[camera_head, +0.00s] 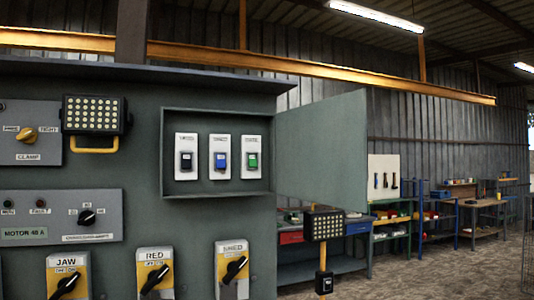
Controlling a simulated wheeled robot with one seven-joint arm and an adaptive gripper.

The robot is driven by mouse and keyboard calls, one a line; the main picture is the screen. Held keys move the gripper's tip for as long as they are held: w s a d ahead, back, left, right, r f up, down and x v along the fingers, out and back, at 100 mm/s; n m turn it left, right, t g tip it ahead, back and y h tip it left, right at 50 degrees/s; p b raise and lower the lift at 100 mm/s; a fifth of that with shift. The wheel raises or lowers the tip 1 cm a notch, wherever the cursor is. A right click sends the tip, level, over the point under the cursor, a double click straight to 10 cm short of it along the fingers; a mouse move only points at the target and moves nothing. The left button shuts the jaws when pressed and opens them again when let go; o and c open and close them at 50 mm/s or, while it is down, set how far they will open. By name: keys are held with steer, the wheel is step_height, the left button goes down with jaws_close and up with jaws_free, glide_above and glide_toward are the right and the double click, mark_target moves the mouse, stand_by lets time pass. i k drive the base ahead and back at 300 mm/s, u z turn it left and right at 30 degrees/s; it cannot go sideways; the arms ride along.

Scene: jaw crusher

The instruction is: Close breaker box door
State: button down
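The breaker box (216,111) is a recessed grey box in a large grey-green control panel. Three white breaker switches show inside it, with a black rocker (187,160), a blue rocker (221,160) and a green rocker (252,160). The breaker box door (322,150) is a flat grey-green plate. It stands wide open, swung out past the right side of the box. No handle or latch can be made out on it. My gripper is not in view.
Three yellow rotary switches, JAW (68,277), RED (155,273) and a third (233,269), sit below the box. A work lamp (95,115) is at its left. Another lamp (325,225) stands below the door. Workbenches (485,203) and open floor (430,268) lie at right.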

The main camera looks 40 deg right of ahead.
mark_target(322, 147)
steer(key=u, duration=2.3)
steer(key=k, duration=2.05)
steer(key=z, duration=2.55)
